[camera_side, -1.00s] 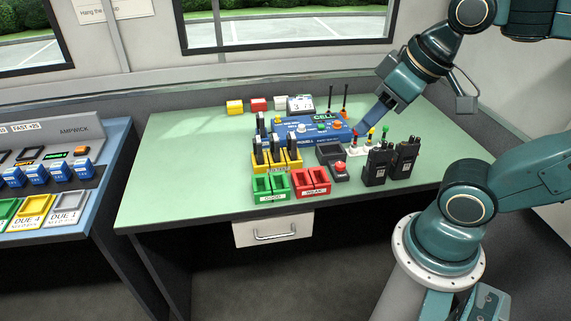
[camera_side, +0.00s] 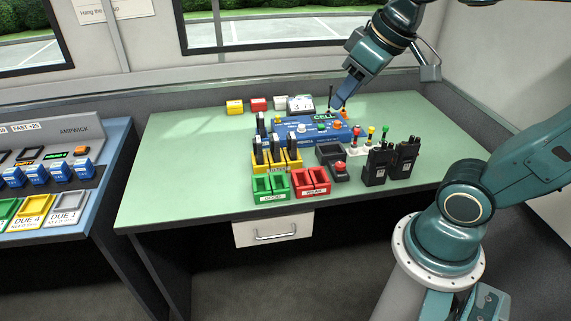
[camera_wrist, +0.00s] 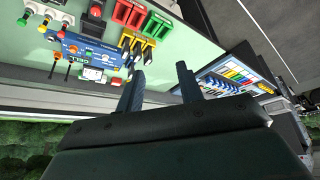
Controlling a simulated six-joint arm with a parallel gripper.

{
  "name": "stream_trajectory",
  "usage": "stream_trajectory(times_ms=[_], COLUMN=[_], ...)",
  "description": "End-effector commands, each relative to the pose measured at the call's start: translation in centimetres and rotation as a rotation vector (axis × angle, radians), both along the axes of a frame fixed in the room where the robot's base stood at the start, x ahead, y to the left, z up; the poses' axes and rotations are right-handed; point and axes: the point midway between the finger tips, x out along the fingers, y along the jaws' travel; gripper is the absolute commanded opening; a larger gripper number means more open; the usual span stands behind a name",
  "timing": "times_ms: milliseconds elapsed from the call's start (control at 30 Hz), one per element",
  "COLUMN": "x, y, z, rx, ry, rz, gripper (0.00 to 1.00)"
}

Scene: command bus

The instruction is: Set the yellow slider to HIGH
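The yellow slider (camera_side: 371,131) stands on a small white slider panel (camera_side: 362,151) right of the blue CELL box, between a red and a green slider. It also seems to show as a small yellow knob at the upper left of the wrist view (camera_wrist: 42,28). Its scale marks are too small to read. My gripper (camera_wrist: 160,73) is open and empty, with its two fingers clearly apart in the wrist view. In the side view my gripper (camera_side: 338,105) hangs above the back of the blue box, up and left of the slider, apart from it.
The blue CELL box (camera_side: 310,131) with knobs and dark antennas lies close below my gripper. Two black radios (camera_side: 378,166) stand right of the sliders. Yellow, green and red holders (camera_side: 270,184) stand in front. The green table top (camera_side: 180,160) is clear at left.

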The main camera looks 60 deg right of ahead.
Motion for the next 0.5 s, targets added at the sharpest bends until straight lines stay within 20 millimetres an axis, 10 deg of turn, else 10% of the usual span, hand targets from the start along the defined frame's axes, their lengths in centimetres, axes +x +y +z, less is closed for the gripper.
stream_trajectory(times_ms=[500], x=[12.1], y=[-5.6], z=[0.4], rx=[-0.012], ry=[0.041], rz=[-0.001], gripper=[0.37])
